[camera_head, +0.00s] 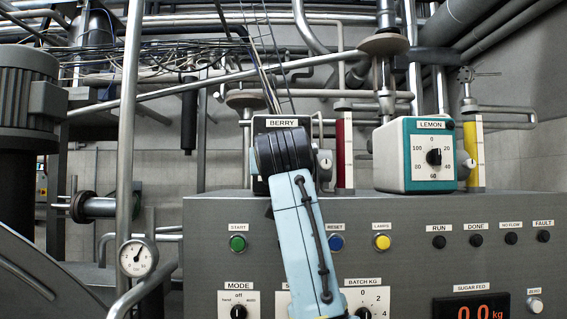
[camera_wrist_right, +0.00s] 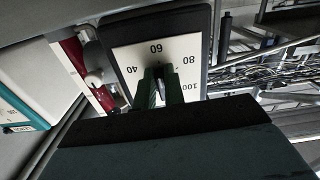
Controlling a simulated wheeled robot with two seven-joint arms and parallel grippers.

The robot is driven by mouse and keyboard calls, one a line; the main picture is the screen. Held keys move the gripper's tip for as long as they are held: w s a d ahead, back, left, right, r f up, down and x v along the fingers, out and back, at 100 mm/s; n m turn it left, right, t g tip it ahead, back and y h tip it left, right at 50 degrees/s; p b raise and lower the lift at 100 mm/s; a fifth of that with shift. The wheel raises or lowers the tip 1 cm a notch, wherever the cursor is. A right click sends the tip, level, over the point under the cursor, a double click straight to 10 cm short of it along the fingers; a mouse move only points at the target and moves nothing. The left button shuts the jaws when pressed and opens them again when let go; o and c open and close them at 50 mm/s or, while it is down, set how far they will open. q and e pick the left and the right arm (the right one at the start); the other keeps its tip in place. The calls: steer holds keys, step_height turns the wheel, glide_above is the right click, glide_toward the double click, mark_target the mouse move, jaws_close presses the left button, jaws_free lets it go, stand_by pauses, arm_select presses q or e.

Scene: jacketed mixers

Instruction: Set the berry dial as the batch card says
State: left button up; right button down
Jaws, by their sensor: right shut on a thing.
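The berry box (camera_head: 282,123) stands on the grey console, with its dial face hidden in the head view by my light-blue arm and black wrist. In the right wrist view the white berry dial face (camera_wrist_right: 128,58) shows the marks 40, 60, 80 and 100, with 60 upside down at the top. My right gripper (camera_wrist_right: 158,74) has its greenish fingers shut on the dark dial knob, in front of the face. The knob is mostly covered, and I cannot tell where its pointer stands. No batch card is readable. My left gripper is not in view.
The lemon box (camera_head: 414,155), with a similar dial, stands to the right. A red sight tube (camera_head: 344,150) is close beside the berry box. The console front (camera_head: 205,250) carries buttons, lamps, knobs and a red display (camera_head: 470,308) reading 0.0 kg.

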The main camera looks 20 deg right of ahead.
steer(key=shift+f+m, duration=0.15)
steer(key=shift+m, duration=0.15)
steer(key=c, duration=1.5)
jaws_free()
steer(key=b+v, duration=0.4)
steer(key=v, duration=0.9)
steer(key=shift+s+a, duration=0.1)
steer(key=shift+s, duration=0.1)
